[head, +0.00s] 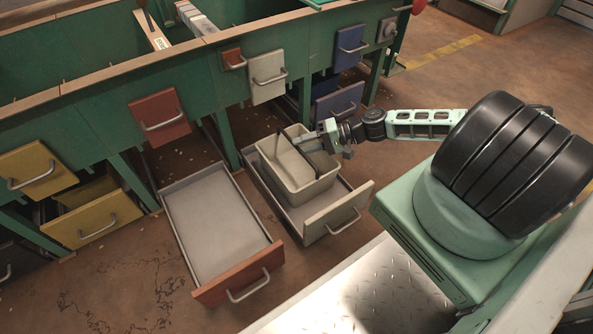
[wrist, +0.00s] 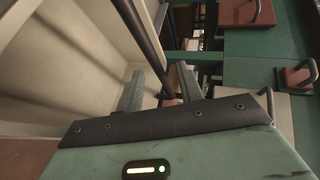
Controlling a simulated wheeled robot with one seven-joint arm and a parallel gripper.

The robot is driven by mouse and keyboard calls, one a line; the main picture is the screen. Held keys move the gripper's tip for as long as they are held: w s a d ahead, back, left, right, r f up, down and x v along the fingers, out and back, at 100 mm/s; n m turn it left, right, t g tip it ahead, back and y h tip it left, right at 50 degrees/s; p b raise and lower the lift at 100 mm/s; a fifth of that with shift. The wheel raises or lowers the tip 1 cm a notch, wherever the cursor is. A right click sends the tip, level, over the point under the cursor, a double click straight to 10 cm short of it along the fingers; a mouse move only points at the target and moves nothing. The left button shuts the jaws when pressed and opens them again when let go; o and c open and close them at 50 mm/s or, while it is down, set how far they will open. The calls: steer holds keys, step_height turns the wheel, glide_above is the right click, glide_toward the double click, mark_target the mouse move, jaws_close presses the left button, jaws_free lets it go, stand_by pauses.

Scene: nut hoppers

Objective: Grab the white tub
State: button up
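The white tub (head: 297,176) sits upright in the open pale-fronted drawer (head: 334,208). A dark bar, apparently its handle (head: 299,142), slants over its opening. My gripper (head: 319,140) is at the upper right side of the tub, by the bar. In the wrist view, the pale tub wall (wrist: 70,60) fills the left. The two fingers of my gripper (wrist: 160,85) stand apart, with the dark bar (wrist: 146,42) running down between them. A gap shows beside the bar, and I cannot tell whether a finger touches it.
An empty open drawer with a red front (head: 238,275) lies left of the tub's drawer. The green bench (head: 200,75) with several coloured drawers stands behind. A yellow drawer (head: 92,224) is partly open at left. Floor is clear at the lower left.

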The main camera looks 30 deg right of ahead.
steer(key=shift+b+x, duration=0.4)
steer(key=shift+x, duration=0.95)
jaws_close()
